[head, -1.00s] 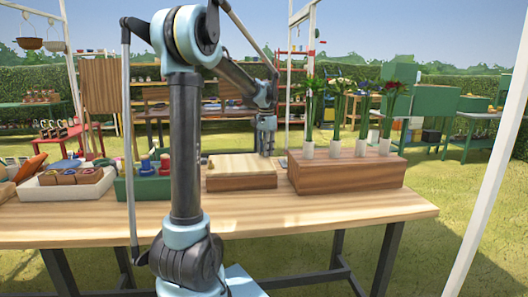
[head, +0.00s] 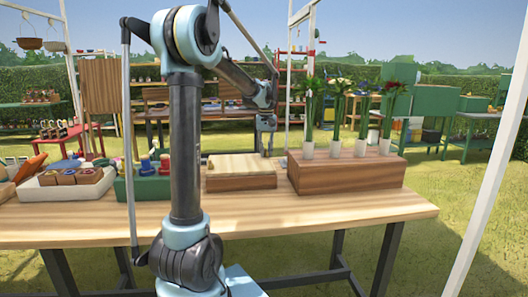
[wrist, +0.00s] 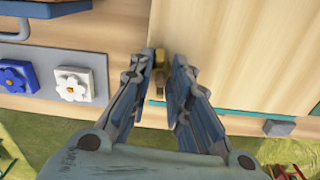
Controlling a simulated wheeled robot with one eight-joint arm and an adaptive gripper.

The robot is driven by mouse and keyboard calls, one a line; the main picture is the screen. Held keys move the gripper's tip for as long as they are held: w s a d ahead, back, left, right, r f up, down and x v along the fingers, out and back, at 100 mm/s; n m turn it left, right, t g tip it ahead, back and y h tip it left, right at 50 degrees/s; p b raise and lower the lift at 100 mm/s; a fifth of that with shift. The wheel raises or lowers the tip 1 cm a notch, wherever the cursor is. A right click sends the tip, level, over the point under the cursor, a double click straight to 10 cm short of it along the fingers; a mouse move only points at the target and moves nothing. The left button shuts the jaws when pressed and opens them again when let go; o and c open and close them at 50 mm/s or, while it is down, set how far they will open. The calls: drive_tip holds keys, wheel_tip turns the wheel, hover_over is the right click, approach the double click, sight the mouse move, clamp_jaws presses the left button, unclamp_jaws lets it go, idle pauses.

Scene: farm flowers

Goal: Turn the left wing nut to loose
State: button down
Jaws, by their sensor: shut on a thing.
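The flower press (head: 240,181) is a wooden block with a pale top board, standing on the workbench in the head view. The pale board also fills the right half of the wrist view (wrist: 245,55). A small brass-coloured wing nut (wrist: 159,76) sits at the board's left edge in the wrist view, upright between my fingertips. My gripper (wrist: 160,73) is shut on this wing nut, one finger on each side. In the head view my gripper (head: 265,146) points down at the back of the press. The nut is too small to make out there, and its thread is hidden.
A wooden block with several flower vases (head: 345,177) stands close right of the press. A green tray with bottles (head: 150,187) and a white tray (head: 45,192) stand left. Flower tiles (wrist: 72,85) lie left of the gripper. The bench front (head: 330,212) is clear.

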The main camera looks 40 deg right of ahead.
drive_tip(key=n, duration=0.4)
drive_tip(key=shift+w+n, duration=0.2)
drive_tip(key=shift+n, duration=0.2)
drive_tip(key=n, duration=1.4)
drive_tip(key=shift+d, duration=0.1)
drive_tip(key=c, duration=1.5)
unclamp_jaws()
drive_tip(key=shift+o, duration=0.2)
drive_tip(key=shift+s, duration=0.1)
